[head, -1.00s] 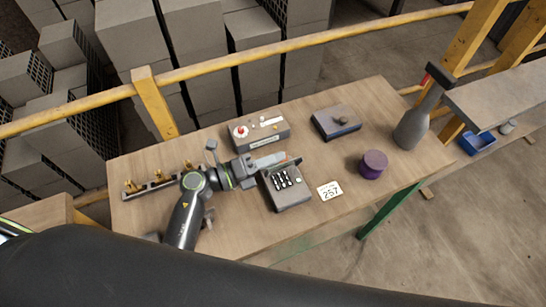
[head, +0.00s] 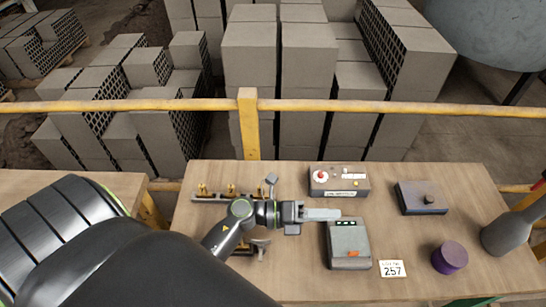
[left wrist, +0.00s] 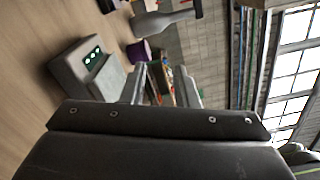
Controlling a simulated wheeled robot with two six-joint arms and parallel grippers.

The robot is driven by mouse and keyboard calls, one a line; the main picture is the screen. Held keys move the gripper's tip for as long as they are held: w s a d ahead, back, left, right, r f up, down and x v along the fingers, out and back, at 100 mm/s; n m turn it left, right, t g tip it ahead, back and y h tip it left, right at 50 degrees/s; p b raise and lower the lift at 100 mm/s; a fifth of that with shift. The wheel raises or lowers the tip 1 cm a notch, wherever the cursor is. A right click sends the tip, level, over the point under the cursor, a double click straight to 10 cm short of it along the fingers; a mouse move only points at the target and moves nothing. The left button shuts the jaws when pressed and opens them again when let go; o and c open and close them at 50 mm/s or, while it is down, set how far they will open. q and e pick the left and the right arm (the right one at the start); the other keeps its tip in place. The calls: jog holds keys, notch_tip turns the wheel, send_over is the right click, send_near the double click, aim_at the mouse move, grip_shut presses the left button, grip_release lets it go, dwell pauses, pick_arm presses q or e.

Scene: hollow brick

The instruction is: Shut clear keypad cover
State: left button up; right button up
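The keypad box (head: 337,262) stands on the table, with a lit green display along its far edge. Its keys are hidden under a greyish, flat-lying cover (head: 349,238) with an orange tab near the front. My left gripper (head: 338,214) is at the box's far left corner, its fingers pointing right; I cannot tell whether they touch it. In the left wrist view the gripper (left wrist: 162,85) has a gap between its fingers and holds nothing. The box (left wrist: 75,68) shows to their left there. My right gripper is out of view.
A control box (head: 340,182) with a red button stands behind the keypad. A dark flat box (head: 422,198), a purple cylinder (head: 450,257), a grey bottle-like object (head: 508,232) and a 257 card (head: 393,269) are to the right. Brass fittings (head: 230,191) stand at the back left.

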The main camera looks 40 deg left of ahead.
pick_arm(q)
jog(key=b+v, duration=0.4)
jog(key=v, duration=0.9)
